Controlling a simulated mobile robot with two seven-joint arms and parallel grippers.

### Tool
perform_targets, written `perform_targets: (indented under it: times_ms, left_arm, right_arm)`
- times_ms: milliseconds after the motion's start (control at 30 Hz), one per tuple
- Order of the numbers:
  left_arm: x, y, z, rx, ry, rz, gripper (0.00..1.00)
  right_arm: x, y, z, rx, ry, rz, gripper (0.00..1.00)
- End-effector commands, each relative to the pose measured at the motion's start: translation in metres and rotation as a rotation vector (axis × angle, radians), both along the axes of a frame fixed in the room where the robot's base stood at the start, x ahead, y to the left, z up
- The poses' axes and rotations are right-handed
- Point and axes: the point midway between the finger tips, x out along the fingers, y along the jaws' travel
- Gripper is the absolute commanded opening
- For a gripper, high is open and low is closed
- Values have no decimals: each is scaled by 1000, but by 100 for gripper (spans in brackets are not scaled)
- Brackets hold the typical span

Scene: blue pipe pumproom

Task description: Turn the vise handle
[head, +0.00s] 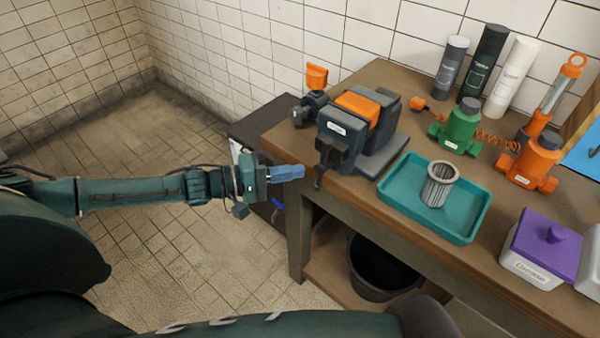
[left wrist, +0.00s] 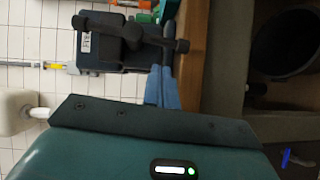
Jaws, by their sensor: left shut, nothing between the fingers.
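The vise (head: 345,126) is dark grey with an orange block at its top and a white label. It stands at the left end of the wooden workbench. Its black handle (head: 320,172) is on the side facing my left arm and hangs at the bench edge. My left gripper (head: 300,172) has blue fingers that are shut and empty, just left of the handle. In the left wrist view the vise (left wrist: 105,42) fills the upper left. The blue fingers (left wrist: 162,82) point toward the handle (left wrist: 182,46) and lie close to it; I cannot tell whether they touch.
On the workbench (head: 375,72) are a teal tray (head: 393,192) holding a ribbed cylinder (head: 438,184), green and orange devices, several bottles and a purple-lidded box (head: 545,248). A black bucket (head: 382,268) stands below.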

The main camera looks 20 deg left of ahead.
Motion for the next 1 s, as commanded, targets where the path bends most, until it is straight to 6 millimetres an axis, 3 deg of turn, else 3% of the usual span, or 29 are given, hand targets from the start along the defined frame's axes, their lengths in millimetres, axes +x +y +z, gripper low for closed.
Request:
perform_targets:
  times_ms: [200,600,767,1000]
  left_arm:
    - [-3,-20,-1,-1,-1,1,0]
    - [-4,-23,-2,-4,0,1,0]
    - [-7,-35,-7,-89,33,0,0]
    - [-7,-37,-6,-149,50,-2,0]
  right_arm:
    - [-1,-1,3,-2,6,-3,0]
    - [-1,-2,1,-5,10,-7,0]
    - [-1,-3,1,-6,12,-8,0]
    - [-1,-3,-1,-5,12,-8,0]
